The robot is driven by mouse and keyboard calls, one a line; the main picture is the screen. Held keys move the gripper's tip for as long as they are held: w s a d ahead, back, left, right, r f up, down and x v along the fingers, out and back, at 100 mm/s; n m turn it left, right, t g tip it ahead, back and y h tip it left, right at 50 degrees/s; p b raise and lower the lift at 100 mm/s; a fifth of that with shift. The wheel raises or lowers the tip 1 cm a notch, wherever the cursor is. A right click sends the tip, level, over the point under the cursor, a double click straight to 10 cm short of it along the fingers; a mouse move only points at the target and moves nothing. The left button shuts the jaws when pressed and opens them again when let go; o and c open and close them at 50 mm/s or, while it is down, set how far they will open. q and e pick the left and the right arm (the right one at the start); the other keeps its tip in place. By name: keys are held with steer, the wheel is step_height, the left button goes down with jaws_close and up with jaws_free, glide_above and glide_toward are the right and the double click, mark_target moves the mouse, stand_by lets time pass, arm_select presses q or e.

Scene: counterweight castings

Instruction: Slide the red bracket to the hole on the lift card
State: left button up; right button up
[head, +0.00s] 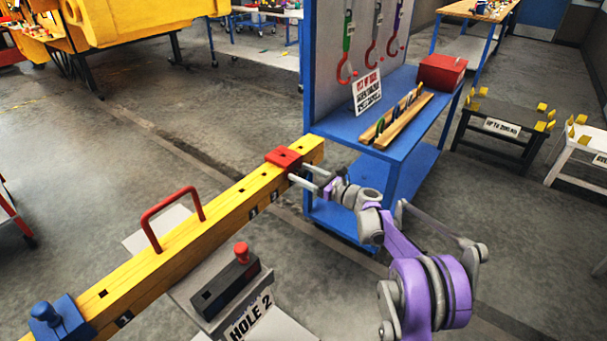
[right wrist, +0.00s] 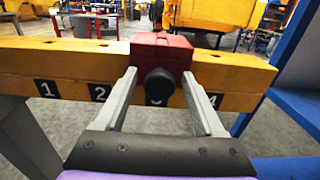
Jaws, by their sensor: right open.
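The red bracket (head: 284,157) sits around the yellow beam (head: 225,206) near its right end. In the right wrist view the bracket (right wrist: 161,50) has a black knob (right wrist: 160,85) facing me. Labels 1, 2 and 4 show on the beam; the label below the bracket is mostly hidden by the knob. The lift card (head: 251,318) reads "HOLE 2". My right gripper (head: 297,173) is open, its fingers on either side of the knob, tips close to the bracket; I cannot tell whether they touch it. My left gripper is out of view.
A red handle (head: 146,220) and a blue bracket (head: 58,320) are on the beam's left part. A dark block with a red knob (head: 241,252) stands beside the card. A blue bench (head: 400,140) stands just beyond the beam's right end.

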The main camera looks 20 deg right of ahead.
jaws_close()
stand_by(1.4)
